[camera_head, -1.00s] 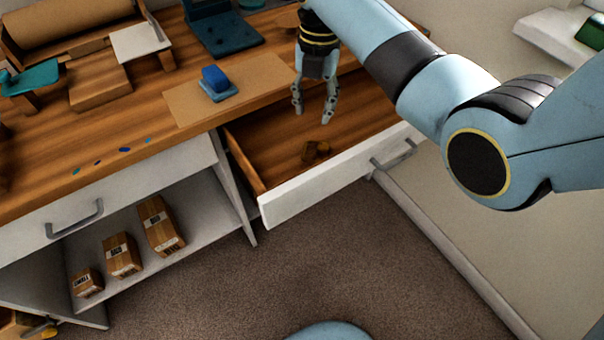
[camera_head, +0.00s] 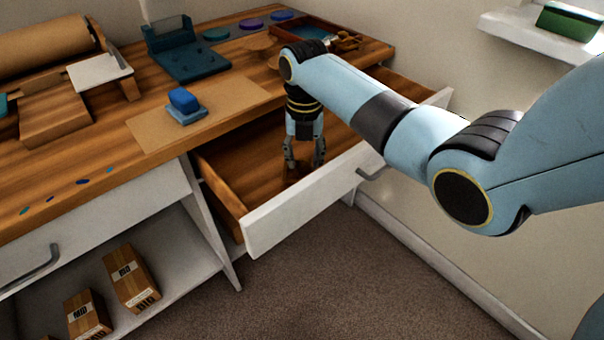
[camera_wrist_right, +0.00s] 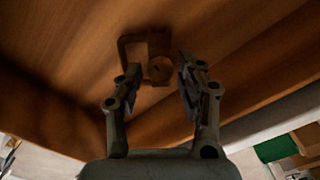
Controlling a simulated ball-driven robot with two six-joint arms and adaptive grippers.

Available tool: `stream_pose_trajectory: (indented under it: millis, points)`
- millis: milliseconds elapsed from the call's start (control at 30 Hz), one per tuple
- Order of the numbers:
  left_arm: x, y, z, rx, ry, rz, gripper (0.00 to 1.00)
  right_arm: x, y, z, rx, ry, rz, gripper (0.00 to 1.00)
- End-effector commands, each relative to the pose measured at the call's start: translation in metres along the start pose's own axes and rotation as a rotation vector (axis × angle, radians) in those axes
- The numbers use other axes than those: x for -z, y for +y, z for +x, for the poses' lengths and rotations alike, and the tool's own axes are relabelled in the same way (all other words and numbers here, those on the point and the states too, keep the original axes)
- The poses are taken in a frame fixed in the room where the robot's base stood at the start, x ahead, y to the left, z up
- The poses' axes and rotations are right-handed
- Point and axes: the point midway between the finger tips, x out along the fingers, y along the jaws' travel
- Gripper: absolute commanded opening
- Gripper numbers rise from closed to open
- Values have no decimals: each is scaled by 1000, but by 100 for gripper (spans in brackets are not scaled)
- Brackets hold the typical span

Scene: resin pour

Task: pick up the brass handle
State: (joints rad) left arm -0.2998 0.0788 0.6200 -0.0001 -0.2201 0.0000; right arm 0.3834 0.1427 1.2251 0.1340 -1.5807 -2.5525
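A small brown brass-coloured piece, which looks like the brass handle (camera_wrist_right: 159,68), lies on the wooden floor of the open drawer (camera_head: 287,212). In the right wrist view it has a bracket-like bent part and a round part. It sits just beyond and between the fingertips. In the head view it is mostly hidden by the fingers. My right gripper (camera_head: 304,163) points down into the drawer with its fingers apart, one on each side of the piece. The right wrist view also shows the gripper (camera_wrist_right: 160,79) open, with no clear contact. My left gripper is not in view.
The drawer's side wall (camera_head: 222,187) stands left of the gripper. On the worktop are a brown mat (camera_head: 235,105), a blue block (camera_head: 184,100), a teal stand (camera_head: 188,55) and a tray (camera_head: 300,32). Boxes (camera_head: 132,278) stand on the shelf below.

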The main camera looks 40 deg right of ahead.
Motion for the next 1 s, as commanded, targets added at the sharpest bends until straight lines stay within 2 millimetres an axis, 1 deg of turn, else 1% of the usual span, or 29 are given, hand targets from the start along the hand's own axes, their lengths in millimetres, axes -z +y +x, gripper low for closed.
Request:
stream_pose_trajectory:
  millis: [33, 133, 233, 400, 433, 467, 700, 733, 1000]
  points:
    - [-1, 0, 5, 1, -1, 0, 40, 1, 0, 11, 2, 3, 0, 38]
    - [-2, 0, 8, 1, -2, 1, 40, 1, 0, 22, 2, 2, 0, 38]
    - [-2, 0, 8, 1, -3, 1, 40, 0, 0, 27, 1, 0, 0, 38]
    - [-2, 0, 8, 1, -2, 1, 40, 0, 0, 26, 0, 0, 0, 38]
    - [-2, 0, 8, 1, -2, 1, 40, 0, 0, 26, 0, 0, 0, 37]
    - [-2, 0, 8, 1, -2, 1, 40, 0, 0, 26, 0, 0, 0, 33]
    - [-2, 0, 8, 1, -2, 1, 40, 0, 0, 26, 0, 0, 0, 1]
    - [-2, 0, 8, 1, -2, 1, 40, 0, 0, 26, 0, 0, 0, 0]
    - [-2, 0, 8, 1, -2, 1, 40, 0, 0, 25, 0, -1, 0, 0]
